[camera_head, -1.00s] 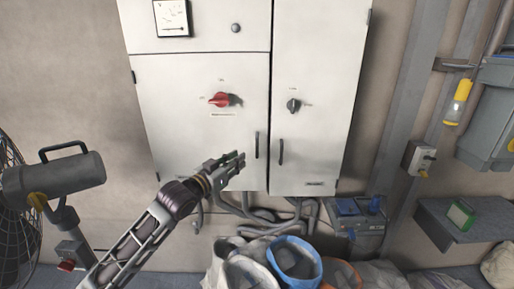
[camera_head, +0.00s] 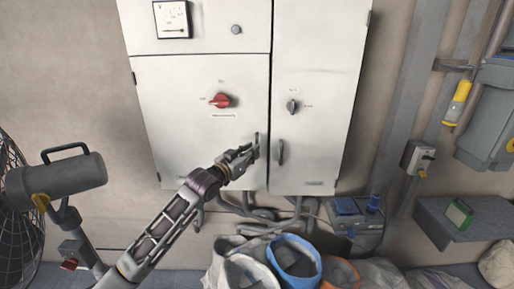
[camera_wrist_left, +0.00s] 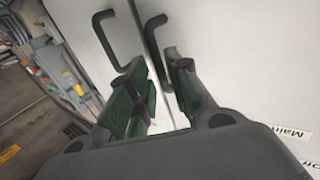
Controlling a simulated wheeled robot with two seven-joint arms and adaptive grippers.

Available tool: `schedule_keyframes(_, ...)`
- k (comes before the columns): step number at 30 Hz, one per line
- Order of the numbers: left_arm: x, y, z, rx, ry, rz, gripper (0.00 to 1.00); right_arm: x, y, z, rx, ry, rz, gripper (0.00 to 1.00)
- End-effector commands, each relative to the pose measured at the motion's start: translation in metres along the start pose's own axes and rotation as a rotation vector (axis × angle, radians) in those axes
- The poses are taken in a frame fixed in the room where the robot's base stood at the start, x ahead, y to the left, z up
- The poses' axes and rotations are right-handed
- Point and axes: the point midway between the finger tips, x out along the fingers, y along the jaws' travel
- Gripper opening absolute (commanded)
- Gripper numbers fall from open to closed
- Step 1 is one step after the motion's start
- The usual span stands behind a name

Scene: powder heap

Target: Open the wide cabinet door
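The wide cabinet door (camera_head: 185,130) is the left, pale door of the cabinet and looks shut. It has a red rotary switch (camera_head: 219,100). Its dark upright handle (camera_head: 257,142) is near its right edge, partly hidden by my gripper. My left gripper (camera_head: 249,151) is at this handle. In the left wrist view its fingers (camera_wrist_left: 158,90) are open, and the wide door's handle (camera_wrist_left: 153,40) runs down between them. I cannot tell whether either finger touches it. My right gripper is not in view.
The narrow door (camera_head: 315,120) with its own handle (camera_head: 280,152) is close on the right. A grey lamp-like device (camera_head: 55,182) and a fan (camera_head: 18,220) are at left.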

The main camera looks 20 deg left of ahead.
Motion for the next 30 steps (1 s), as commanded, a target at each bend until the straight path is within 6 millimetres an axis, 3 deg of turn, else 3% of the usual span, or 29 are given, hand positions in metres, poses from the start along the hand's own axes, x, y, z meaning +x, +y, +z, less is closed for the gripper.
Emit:
schedule_keyframes(12, 0.034, 0.000, -0.001, 0.000, 0.000, 0.000, 0.19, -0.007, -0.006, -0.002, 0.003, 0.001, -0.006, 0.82)
schedule_keyframes(27, 0.041, 0.001, 0.000, 0.001, 0.000, 0.000, 0.19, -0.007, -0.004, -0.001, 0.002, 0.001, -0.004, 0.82)
schedule_keyframes(30, 0.041, 0.001, 0.000, 0.001, 0.000, 0.000, 0.06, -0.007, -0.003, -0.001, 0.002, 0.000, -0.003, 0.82)
